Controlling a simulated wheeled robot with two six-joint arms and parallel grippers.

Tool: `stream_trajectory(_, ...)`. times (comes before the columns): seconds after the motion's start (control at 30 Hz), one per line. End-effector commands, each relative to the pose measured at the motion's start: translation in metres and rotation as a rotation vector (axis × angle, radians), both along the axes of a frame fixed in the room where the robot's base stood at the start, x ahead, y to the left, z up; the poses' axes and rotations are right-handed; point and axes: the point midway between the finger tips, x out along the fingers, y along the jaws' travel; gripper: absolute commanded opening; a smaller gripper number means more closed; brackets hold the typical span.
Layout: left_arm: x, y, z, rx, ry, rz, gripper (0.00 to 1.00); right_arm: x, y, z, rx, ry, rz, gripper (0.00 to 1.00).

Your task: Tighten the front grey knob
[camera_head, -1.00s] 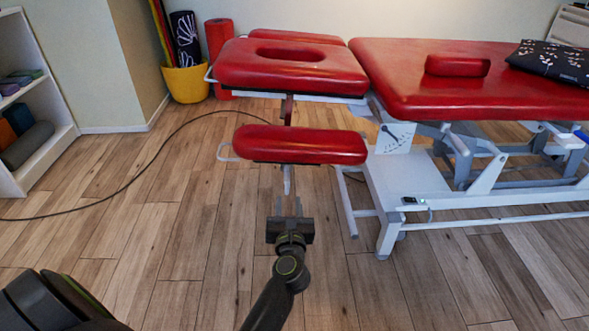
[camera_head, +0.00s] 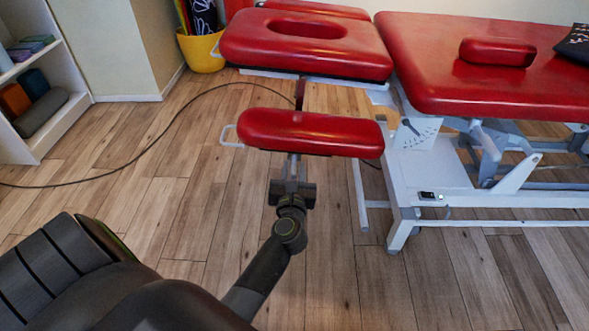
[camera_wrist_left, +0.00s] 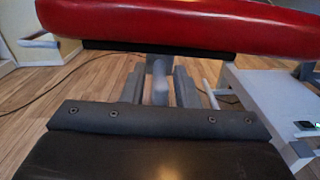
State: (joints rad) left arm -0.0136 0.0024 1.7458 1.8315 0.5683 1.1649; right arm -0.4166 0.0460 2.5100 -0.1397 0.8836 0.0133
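The grey knob shows in the left wrist view (camera_wrist_left: 159,82) as a small grey upright shape under the front red armrest pad (camera_wrist_left: 190,25). In the head view the pad (camera_head: 305,132) hangs in front of the treatment table, and the knob below it is mostly hidden by my gripper. My left gripper (camera_head: 292,171) is just under the pad. Its two grey fingers stand on either side of the knob in the wrist view, with visible gaps, so it looks open around the knob and not clamped. My right gripper is out of view.
The red treatment table (camera_head: 480,70) with its white frame (camera_head: 400,215) stands to the right. A white side handle (camera_head: 226,137) sticks out left of the pad. A black cable (camera_head: 150,150) lies on the wooden floor. A shelf (camera_head: 60,120) stands at the left.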

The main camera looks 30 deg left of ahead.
Motion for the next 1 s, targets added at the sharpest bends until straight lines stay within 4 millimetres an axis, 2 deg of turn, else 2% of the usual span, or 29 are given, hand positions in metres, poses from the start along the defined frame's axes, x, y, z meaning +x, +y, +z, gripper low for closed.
stream_trajectory(0.03, 0.0001, -0.0001, 0.0000, 0.000, 0.000, 0.000, 0.21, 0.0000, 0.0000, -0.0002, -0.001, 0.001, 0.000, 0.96)
stream_trajectory(0.2, 0.0001, -0.0002, 0.0000, 0.000, 0.000, 0.000, 0.00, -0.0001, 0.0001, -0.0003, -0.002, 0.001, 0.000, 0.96)
stream_trajectory(1.0, 0.0004, -0.0009, 0.0000, 0.041, 0.026, 0.000, 0.00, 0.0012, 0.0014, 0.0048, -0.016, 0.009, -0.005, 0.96)
